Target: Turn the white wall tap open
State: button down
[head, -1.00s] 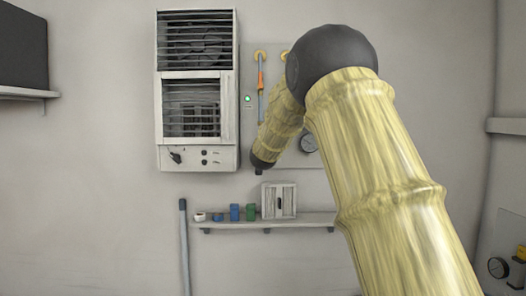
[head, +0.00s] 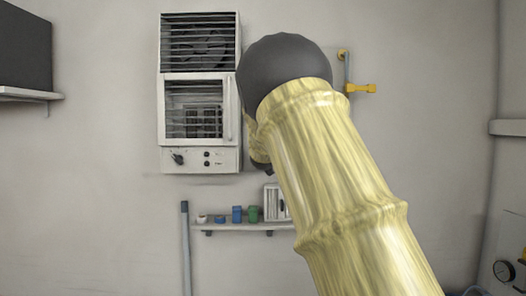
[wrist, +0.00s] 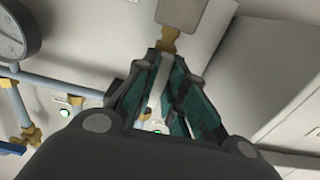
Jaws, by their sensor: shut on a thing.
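In the wrist view my gripper (wrist: 166,65) has its dark teal-padded fingers close together around a narrow white lever (wrist: 157,88). The lever looks like the handle of the white tap. A brass fitting (wrist: 169,39) and a pale grey block (wrist: 182,12) lie just beyond the fingertips. How far the handle is turned is hard to tell. In the head view my arm covers the tap and most of my gripper.
A white louvred wall unit (head: 200,158) hangs left of my arm, above a narrow shelf (head: 240,227) with small coloured items. A yellow-handled pipe fitting (head: 360,88) is on the right. A gauge (wrist: 14,38) and blue pipes (wrist: 62,86) lie left of my gripper.

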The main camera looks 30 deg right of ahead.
jog(key=shift+f, duration=0.25)
jog(key=c, duration=1.5)
grip_release()
jog(key=shift+r, duration=0.1)
jog(key=v, duration=1.2)
jog(key=shift+s+d, duration=0.1)
